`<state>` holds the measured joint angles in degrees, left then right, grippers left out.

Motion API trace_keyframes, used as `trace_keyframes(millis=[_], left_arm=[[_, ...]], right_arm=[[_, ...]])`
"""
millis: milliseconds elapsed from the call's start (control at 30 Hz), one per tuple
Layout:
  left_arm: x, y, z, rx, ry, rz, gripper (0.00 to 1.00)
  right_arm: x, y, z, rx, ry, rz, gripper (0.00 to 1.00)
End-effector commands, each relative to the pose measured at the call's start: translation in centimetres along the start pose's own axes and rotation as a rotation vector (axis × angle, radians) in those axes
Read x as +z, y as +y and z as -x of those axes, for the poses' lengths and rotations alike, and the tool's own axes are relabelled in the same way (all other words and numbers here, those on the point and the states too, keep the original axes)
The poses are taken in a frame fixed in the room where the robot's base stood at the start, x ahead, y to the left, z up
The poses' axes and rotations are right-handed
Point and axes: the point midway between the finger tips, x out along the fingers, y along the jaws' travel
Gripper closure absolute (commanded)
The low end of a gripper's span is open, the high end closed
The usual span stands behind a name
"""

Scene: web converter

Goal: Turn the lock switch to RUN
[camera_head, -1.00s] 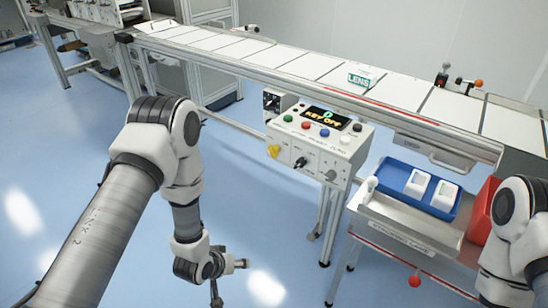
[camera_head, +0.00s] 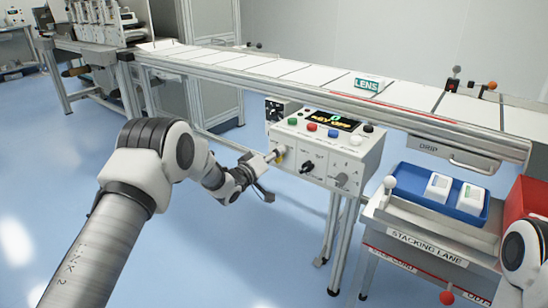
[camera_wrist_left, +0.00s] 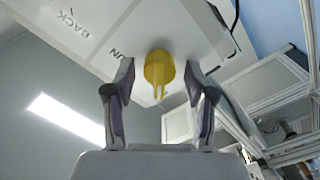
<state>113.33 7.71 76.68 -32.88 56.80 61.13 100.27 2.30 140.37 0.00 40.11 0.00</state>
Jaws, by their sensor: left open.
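The lock switch is a yellow knob (camera_wrist_left: 159,66) on the white control panel (camera_head: 340,150). In the left wrist view the knob sits between my two spread fingers, with a visible gap on each side. Part of the lettering beside it reads "UN", and "BACK" stands further left. In the head view my left gripper (camera_head: 270,158) is at the panel's left front and mostly hides the knob. It is open and empty. The panel display (camera_head: 332,120) reads KEY OFF. My right arm shows at the right edge, but its gripper is out of view.
Black knobs (camera_head: 306,167) sit right of the switch on the panel front. Coloured buttons (camera_head: 312,127) line its top. A conveyor (camera_head: 290,70) runs behind. A stacking lane with a blue tray (camera_head: 460,208) stands at the right. The floor left of the panel is clear.

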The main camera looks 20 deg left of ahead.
Motion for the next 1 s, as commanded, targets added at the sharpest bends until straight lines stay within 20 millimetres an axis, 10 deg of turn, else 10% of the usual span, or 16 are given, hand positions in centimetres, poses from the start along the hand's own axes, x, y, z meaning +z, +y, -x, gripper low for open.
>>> trace_keyframes(millis=[100, 267, 1000], left_arm=[[0.0, 0.01, 0.02, 0.0, 0.0, 0.0, 0.45], [0.01, 0.0, 0.04, -0.001, 0.0, 0.0, 0.98], [0.04, 0.15, 0.06, -0.001, -0.001, -0.207, 1.0]], right_arm=[[0.0, 0.0, 0.02, 0.0, 0.0, 0.0, 0.6], [0.0, 0.0, 0.02, 0.0, 0.0, 0.0, 0.6], [0.0, 0.0, 0.21, 0.0, 0.0, 0.0, 0.6]])
